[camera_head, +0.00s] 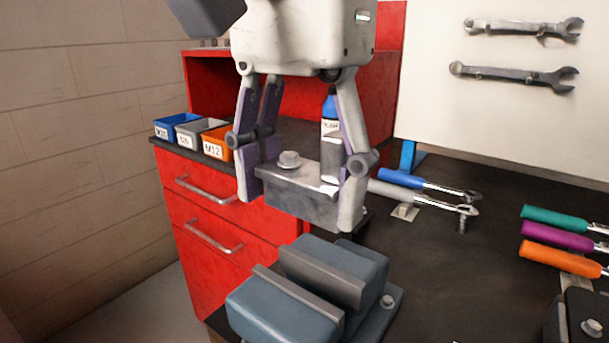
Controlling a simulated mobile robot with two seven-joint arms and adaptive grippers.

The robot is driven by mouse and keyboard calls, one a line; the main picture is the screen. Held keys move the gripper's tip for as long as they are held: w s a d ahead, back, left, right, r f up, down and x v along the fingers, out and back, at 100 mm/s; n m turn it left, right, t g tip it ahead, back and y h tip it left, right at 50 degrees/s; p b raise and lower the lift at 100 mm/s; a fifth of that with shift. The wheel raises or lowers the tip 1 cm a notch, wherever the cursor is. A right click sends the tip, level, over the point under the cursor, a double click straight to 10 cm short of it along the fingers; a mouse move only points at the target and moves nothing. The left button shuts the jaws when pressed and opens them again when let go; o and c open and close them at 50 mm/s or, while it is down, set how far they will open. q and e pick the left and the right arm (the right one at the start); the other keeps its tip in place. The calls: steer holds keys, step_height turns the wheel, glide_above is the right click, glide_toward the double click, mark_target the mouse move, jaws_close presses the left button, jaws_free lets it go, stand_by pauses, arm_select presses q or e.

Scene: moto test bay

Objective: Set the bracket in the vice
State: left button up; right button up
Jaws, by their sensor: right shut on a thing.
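The bracket (298,195) is a grey metal block with a bolt head on its top. My right gripper (303,188) comes down from above and is shut on the bracket, with a finger at each end. It holds the bracket in the air, above and behind the vice in the picture. The vice (283,310) is blue-grey with two dark jaw faces and a gap between them. It sits at the front of the dark bench, and nothing shows in its gap. My left gripper is not in view.
Small blue, grey and orange bins (217,142) stand on the red cabinet (215,215) at left. A blue-capped bottle (331,130) stands behind the bracket. Blue- and grey-handled tools (402,178) lie right of it. Several coloured-handled tools (555,238) lie at far right. Wrenches (515,73) hang on the board.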

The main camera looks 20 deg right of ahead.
mark_target(304, 172)
steer(key=shift+d+f, duration=0.1)
steer(key=shift+f, duration=2.75)
steer(key=shift+f, duration=1.15)
steer(key=o, duration=1.4)
step_height(304, 172, up, 12)
steer(key=shift+r, duration=0.1)
